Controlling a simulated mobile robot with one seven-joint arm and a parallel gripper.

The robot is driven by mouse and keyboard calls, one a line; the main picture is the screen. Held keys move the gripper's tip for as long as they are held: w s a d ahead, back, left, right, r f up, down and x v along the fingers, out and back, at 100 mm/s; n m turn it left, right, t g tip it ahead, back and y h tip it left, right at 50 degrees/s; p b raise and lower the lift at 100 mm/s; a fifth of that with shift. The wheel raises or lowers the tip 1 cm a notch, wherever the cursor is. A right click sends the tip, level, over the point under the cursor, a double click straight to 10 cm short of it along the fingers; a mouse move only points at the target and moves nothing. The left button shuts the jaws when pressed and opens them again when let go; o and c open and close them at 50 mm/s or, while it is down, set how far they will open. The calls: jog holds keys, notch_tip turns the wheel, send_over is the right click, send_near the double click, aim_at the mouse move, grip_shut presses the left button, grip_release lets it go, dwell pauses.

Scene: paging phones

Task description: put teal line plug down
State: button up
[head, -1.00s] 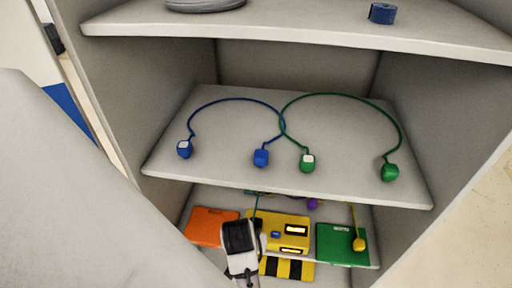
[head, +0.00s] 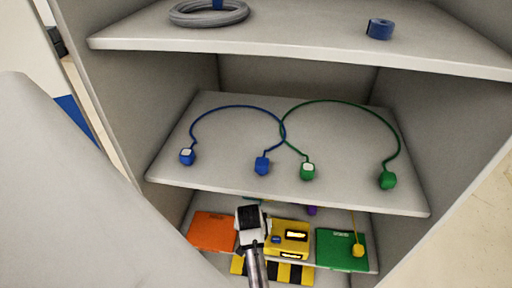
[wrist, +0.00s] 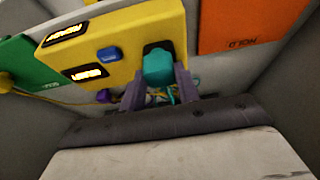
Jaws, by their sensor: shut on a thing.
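The teal line plug (wrist: 158,66) sits between the fingers of my gripper (wrist: 157,84) in the wrist view. My gripper is shut on it. The plug's end is in front of a dark patch on the yellow unit (wrist: 125,28); I cannot tell whether they touch. A teal cord (wrist: 170,95) trails behind the plug. In the head view my gripper (head: 252,218) is on the lower shelf at the left part of the yellow unit (head: 290,225), and it hides the plug.
An orange panel (head: 211,229) is left of the yellow unit, a green panel (head: 333,250) right, with a yellow plug (head: 358,250) on it. A purple plug (head: 312,210) is behind. The middle shelf (head: 230,185) above holds blue and green cords with plugs.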

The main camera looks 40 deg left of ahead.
jog(key=shift+w+a+f+p, duration=0.25)
jog(key=shift+w+a, duration=0.1)
jog(key=shift+w, duration=0.2)
jog(key=shift+w+a+f+p, duration=0.2)
jog(key=shift+w+a+f, duration=0.1)
jog(key=shift+w, duration=0.2)
jog(key=shift+f, duration=0.15)
jog(key=shift+f, duration=0.1)
jog(key=o, duration=1)
jog(key=shift+r, duration=0.4)
jog(key=s+d+b, duration=0.1)
jog(key=s+d, duration=0.1)
jog(key=s, duration=0.1)
jog(key=s+d, duration=0.2)
jog(key=s, duration=0.2)
jog(key=s+d+b, duration=0.1)
jog(key=s+d, duration=0.1)
jog(key=s, duration=0.1)
jog(key=shift+s+d+r+b, duration=0.25)
jog(key=shift+s+r+b, duration=0.05)
jog(key=shift+r, duration=0.1)
